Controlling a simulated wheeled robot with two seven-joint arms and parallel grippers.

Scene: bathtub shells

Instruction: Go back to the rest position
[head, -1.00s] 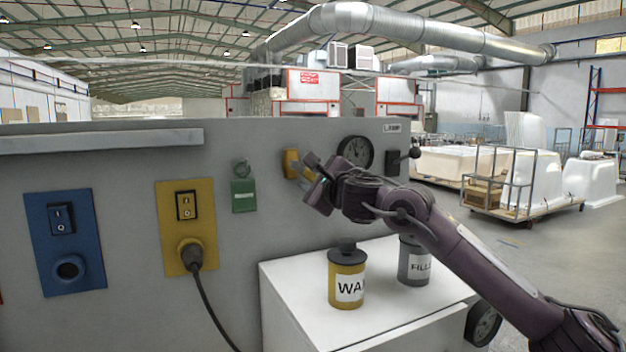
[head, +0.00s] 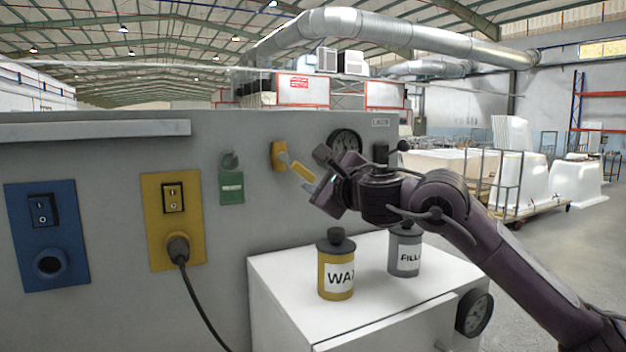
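My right gripper (head: 317,174) comes in from the right, in front of the grey panel (head: 110,155). Its two fingers are spread, and nothing shows held between them. Just left of it, a yellow valve (head: 279,156) on the panel has a yellow-tipped lever (head: 303,170) slanting down to the right. The lever's end lies close to the fingers; I cannot tell if they touch. My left gripper is out of view.
A yellow WAX can (head: 336,270) and a grey FILL can (head: 404,252) stand on a white cabinet (head: 290,295) below my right arm. A black cable (head: 195,300) hangs from the yellow socket plate (head: 158,235). Open floor lies right, before carts with white tub shells (head: 520,175).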

